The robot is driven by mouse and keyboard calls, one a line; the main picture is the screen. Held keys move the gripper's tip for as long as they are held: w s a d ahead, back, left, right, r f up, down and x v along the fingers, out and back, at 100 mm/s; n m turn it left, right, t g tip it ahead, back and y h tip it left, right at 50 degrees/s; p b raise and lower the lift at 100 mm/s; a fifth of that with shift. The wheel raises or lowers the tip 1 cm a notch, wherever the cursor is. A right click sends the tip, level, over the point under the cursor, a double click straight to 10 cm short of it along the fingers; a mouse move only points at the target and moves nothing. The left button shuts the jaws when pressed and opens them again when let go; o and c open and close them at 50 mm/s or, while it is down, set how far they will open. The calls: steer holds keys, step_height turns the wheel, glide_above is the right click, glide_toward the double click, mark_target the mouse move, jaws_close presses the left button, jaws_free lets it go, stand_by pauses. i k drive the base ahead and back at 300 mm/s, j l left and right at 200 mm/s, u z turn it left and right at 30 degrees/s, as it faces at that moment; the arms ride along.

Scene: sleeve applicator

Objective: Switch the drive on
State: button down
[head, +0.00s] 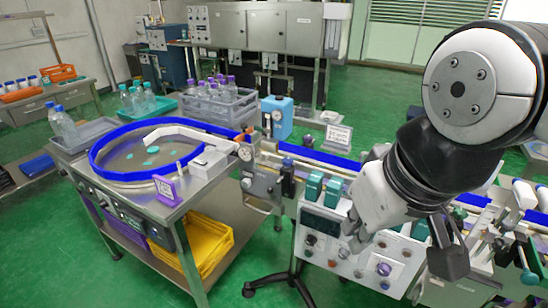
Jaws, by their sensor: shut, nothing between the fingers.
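A pale control panel (336,262) stands at the lower centre right in the head view. Its face carries a dark display at the upper left and several knobs and buttons, including a dark round knob (311,240) at the left and a purple one (383,269) at the lower right. I cannot tell which control is for the drive. My gripper (355,238) is shut and empty, pointing down in front of the panel. It hides part of the panel's middle. Whether it touches a control cannot be told.
A round feeder with a blue rim (97,158) sits on a steel table to the left. A blue-edged conveyor (318,157) runs behind the panel toward the right. A grey crate (237,112) holds purple-capped bottles. Green floor is open at the front.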

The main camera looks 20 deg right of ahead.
mark_target(385, 269)
steer(key=z, duration=0.8)
steer(key=i+l+u, duration=0.15)
steer(key=l+u, duration=0.15)
steer(key=l, duration=0.2)
